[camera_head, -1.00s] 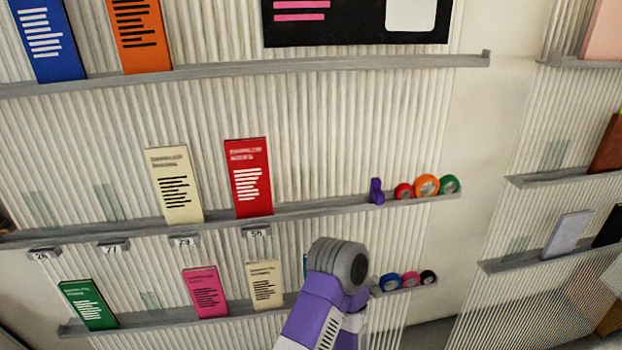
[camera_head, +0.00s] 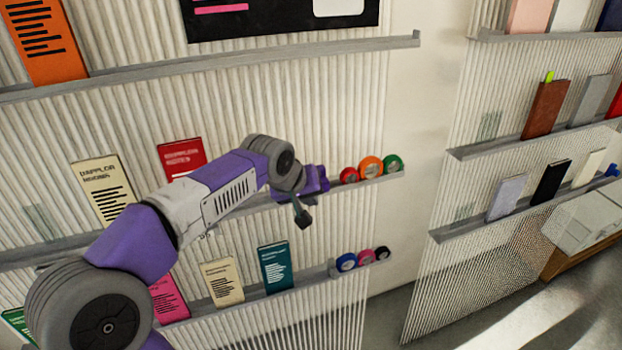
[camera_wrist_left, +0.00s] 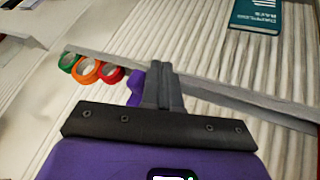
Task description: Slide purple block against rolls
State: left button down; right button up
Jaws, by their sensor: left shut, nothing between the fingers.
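The purple block shows in the left wrist view (camera_wrist_left: 137,86) on the grey shelf ledge, beside the red roll (camera_wrist_left: 112,75). Only a narrow space, if any, separates them. My left gripper (camera_wrist_left: 161,82) is shut and empty, its fingers right beside the block on the side away from the rolls. I cannot tell whether they touch it. In the head view my left wrist mostly covers the block. The red roll (camera_head: 349,175), orange roll (camera_head: 370,166) and green roll (camera_head: 392,163) stand in a row at the ledge's right end.
Below is another ledge with small rolls (camera_head: 347,262) and a teal booklet (camera_head: 275,268). A red booklet (camera_head: 181,157) and a cream booklet (camera_head: 102,190) stand left on the block's ledge. A second shelf panel (camera_head: 497,140) stands to the right.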

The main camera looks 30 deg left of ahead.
pick_arm(q)
jog(key=s+a+r+n, duration=0.2)
jog(key=s+a+r, duration=0.3)
jog(key=r, duration=0.4)
jog(key=w+d+f, duration=0.3)
jog(key=w+f, duration=0.5)
jog(key=shift+w+d+t+y+b, duration=0.15)
jog(key=shift+w+t+y+b, duration=0.15)
jog(key=shift+w+t, duration=0.1)
jog(key=shift+w+f, duration=0.1)
